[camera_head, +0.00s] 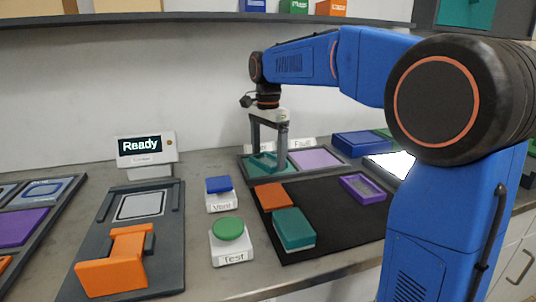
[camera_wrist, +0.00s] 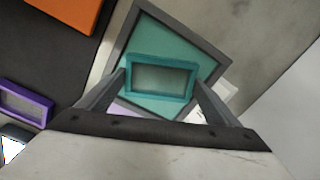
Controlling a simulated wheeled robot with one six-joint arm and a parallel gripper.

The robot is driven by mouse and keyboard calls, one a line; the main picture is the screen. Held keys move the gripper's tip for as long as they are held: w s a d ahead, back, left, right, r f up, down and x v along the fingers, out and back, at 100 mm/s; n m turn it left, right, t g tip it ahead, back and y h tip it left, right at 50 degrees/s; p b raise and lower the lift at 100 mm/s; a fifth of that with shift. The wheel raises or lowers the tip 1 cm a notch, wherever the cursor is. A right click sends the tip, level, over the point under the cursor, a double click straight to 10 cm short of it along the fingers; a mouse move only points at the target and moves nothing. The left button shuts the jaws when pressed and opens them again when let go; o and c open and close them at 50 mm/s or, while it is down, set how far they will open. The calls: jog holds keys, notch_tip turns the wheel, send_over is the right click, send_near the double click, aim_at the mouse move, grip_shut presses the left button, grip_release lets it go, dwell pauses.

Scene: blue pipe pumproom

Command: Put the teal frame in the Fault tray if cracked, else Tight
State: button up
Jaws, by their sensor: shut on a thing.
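My gripper (camera_wrist: 160,82) is shut on the teal frame (camera_wrist: 161,62), a small rectangular ring with a grey-green middle. In the wrist view the frame sits between the fingers, over the teal compartment (camera_wrist: 145,32) of a dark-edged tray; I cannot tell whether it touches the floor. No crack can be made out at this size. In the head view my gripper (camera_head: 268,160) is low over the teal left compartment (camera_head: 255,171); a lilac compartment (camera_head: 318,159) is to its right. The label behind the lilac side (camera_head: 303,142) seems to read Fault; the left label is mostly hidden by my gripper.
A black mat (camera_head: 340,226) in front holds an orange block (camera_head: 271,196), a teal block (camera_head: 293,229) and a purple frame (camera_head: 363,188). Left are a blue Vent button (camera_head: 219,184), a green Test button (camera_head: 229,229), an orange clamp (camera_head: 115,262) and a display (camera_head: 146,147) reading Ready.

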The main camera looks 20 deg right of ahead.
aim_at(268, 159)
jog(key=shift+f, duration=0.1)
jog(key=o, duration=0.9)
notch_tip(268, 159, up, 12)
